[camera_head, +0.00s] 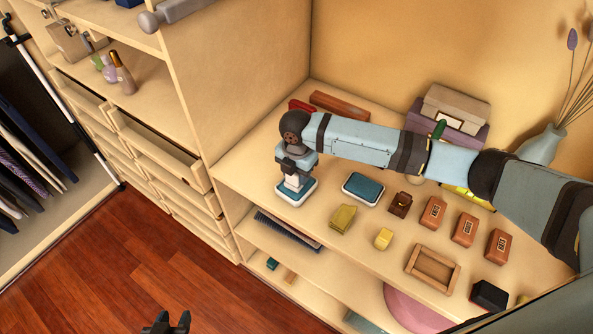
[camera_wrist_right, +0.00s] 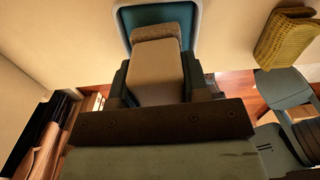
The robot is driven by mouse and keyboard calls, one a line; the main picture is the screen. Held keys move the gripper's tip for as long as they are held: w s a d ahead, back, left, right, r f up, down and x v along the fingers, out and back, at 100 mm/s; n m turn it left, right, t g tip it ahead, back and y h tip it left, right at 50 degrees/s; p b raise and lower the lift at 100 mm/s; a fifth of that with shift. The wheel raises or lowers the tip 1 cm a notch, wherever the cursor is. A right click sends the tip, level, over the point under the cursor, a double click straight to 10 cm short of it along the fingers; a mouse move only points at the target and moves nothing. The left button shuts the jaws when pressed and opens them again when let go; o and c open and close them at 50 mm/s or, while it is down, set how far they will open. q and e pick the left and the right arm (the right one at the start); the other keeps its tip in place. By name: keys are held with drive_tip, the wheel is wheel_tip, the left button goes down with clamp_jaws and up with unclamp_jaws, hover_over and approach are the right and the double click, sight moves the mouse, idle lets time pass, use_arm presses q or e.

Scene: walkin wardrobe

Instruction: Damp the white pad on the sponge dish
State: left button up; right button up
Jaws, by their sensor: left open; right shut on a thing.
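My right gripper (camera_head: 296,180) points down at the left part of the counter. It is shut on the white pad (camera_wrist_right: 158,78), a pale block that shows between the fingers in the right wrist view. The pad's far end is grey-brown and lies over the teal surface of a white-rimmed dish (camera_wrist_right: 197,20). That dish also shows under the gripper in the head view (camera_head: 310,186). Whether the pad touches the teal surface I cannot tell. A second white-rimmed teal dish (camera_head: 363,188) stands to the right. My left gripper (camera_head: 168,321) is open at the bottom edge, away from the counter.
On the counter are a yellow-green block (camera_head: 342,218), a small yellow block (camera_head: 383,239), a brown item (camera_head: 400,204), several orange-brown boxes (camera_head: 464,229), a wooden tray (camera_head: 410,259) and a black box (camera_head: 489,295). Stacked boxes (camera_head: 455,108) and a vase (camera_head: 541,146) stand behind.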

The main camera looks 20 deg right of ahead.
idle(0.6)
drive_tip(key=shift+f, duration=0.5)
idle(0.3)
drive_tip(key=shift+s+f, duration=0.1)
idle(1.9)
drive_tip(key=shift+p, duration=0.3)
wheel_tip(320, 180, up, 5)
drive_tip(key=p, duration=0.4)
drive_tip(key=shift+f, duration=0.1)
drive_tip(key=shift+r, duration=1.15)
drive_tip(key=shift+r, duration=0.1)
